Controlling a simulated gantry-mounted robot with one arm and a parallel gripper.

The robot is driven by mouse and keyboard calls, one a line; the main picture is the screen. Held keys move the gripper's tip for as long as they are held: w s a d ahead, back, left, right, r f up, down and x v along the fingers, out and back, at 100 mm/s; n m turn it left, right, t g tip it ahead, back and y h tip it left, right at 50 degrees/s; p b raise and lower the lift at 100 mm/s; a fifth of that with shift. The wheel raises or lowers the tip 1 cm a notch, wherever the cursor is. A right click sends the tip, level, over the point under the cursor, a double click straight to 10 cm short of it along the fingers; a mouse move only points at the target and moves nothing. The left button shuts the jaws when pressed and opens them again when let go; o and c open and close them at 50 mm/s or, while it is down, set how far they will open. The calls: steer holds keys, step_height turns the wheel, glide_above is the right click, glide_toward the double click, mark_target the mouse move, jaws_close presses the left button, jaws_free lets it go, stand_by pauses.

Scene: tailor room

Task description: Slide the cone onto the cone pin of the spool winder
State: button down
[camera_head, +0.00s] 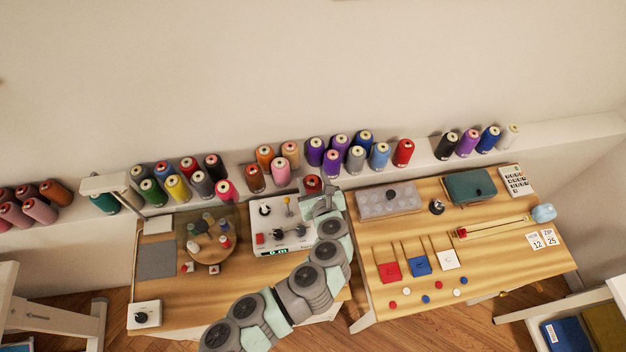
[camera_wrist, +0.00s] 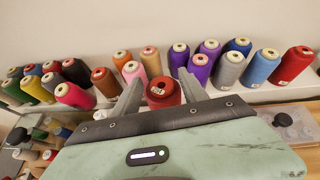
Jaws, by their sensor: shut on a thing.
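A dark red cone (camera_head: 312,184) is held by my gripper (camera_head: 316,193) above the back right part of the white spool winder (camera_head: 268,243). In the wrist view the red cone (camera_wrist: 163,93) stands between the two grey fingers of my gripper (camera_wrist: 162,90), its pale top hole facing the camera. The winder has dark knobs, a red switch, a green display and a thin post with a yellowish top (camera_head: 287,202). I cannot tell whether that post is the cone pin. My gripper and arm hide the winder's right side.
A long ledge (camera_head: 430,158) behind the tables carries many thread cones, close behind my gripper. A round wooden stand (camera_head: 208,257) with small spools is left of the winder. The right table holds a grey box (camera_head: 390,203), a teal case (camera_head: 474,188) and colored squares.

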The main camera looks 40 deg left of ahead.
steer(key=shift+f+b, duration=0.55)
steer(key=shift+f, duration=0.55)
steer(key=c, duration=0.5)
jaws_free()
steer(key=v, duration=1)
steer(key=shift+s+d+r, duration=0.2)
steer(key=shift+d, duration=0.05)
